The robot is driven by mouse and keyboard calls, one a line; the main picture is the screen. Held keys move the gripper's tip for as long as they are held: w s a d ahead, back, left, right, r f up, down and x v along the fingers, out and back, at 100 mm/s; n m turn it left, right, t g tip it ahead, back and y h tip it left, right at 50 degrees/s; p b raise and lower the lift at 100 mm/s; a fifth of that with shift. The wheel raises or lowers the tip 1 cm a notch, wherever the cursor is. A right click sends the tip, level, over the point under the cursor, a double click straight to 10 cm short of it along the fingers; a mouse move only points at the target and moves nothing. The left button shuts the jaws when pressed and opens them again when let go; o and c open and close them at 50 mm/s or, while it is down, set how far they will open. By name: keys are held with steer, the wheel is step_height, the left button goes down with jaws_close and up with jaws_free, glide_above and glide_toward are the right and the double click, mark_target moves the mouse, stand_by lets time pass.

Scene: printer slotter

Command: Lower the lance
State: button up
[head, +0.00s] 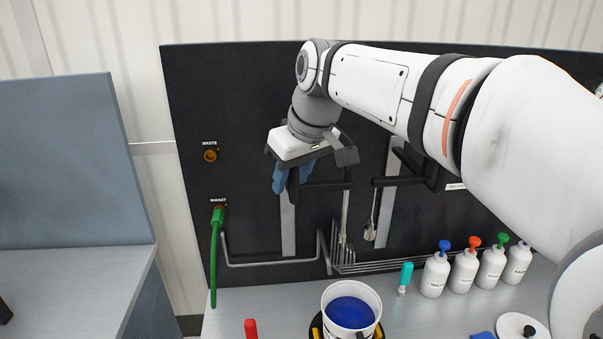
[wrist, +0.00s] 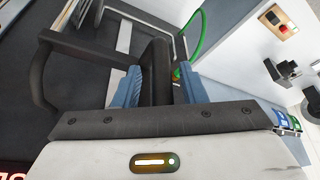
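My gripper (head: 293,178) is at a black carriage on the left vertical rail (head: 288,232) of the dark back panel. Its blue fingers lie on either side of a black block (wrist: 156,75) in the wrist view. A gap shows between the block and the right finger, so the fingers look parted around it. A black arm (head: 325,186) reaches right from the carriage. A thin metal lance (head: 345,215) hangs from that arm, with its lower end near a wire rack (head: 345,262). My gripper hides part of the carriage.
A second black arm (head: 402,181) with a hanging rod is on the right rail (head: 390,205). Below are a white tub with blue content (head: 350,307), several capped bottles (head: 465,270) and a teal-handled tool (head: 404,279). A green hose (head: 214,262) hangs at left.

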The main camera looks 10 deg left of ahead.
jaws_close()
stand_by(0.4)
